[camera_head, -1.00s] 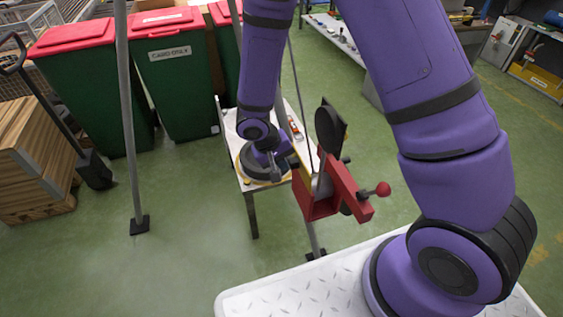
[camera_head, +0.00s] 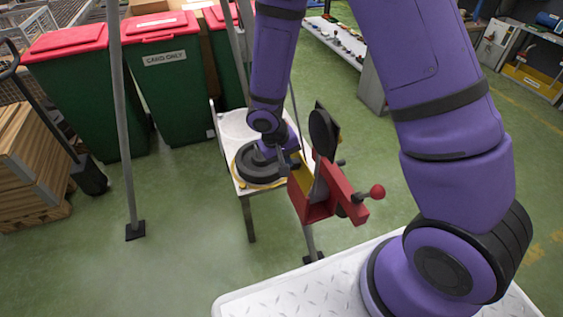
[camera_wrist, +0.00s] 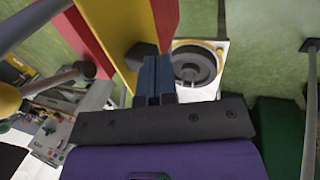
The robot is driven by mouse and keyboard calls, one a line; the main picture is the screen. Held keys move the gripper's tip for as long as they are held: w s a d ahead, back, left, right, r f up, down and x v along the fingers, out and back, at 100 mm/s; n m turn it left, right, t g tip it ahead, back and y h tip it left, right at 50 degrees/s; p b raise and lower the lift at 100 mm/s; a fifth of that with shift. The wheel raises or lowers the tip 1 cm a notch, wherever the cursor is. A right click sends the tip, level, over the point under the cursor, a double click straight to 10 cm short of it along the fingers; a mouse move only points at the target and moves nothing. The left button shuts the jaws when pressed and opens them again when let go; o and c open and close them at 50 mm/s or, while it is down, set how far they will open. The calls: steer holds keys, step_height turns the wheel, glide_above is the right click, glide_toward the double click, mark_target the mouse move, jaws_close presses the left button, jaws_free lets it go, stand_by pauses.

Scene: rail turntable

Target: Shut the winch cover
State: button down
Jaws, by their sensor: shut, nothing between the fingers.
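The winch (camera_head: 318,207) is a red housing on a post, with a red-knobbed crank (camera_head: 376,191) on its right. A dark plate with a rounded black face (camera_head: 323,132) stands up from it; this looks like the cover, raised. My gripper (camera_head: 290,163) is shut and empty at the winch's left side, by a yellow face of it. In the wrist view, my blue fingers (camera_wrist: 154,78) are together, just below a black block (camera_wrist: 141,52) on the yellow panel (camera_wrist: 120,28). I cannot tell whether they touch. The arm hides part of the space behind the gripper.
A small white table (camera_head: 227,126) with a round black turntable (camera_head: 258,166) stands just behind the winch. A grey pole (camera_head: 125,130) stands to the left, before green bins with red lids (camera_head: 165,75). The floor at front left is clear.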

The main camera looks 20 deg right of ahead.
steer(key=shift+d+r, duration=0.2)
steer(key=shift+d, duration=0.55)
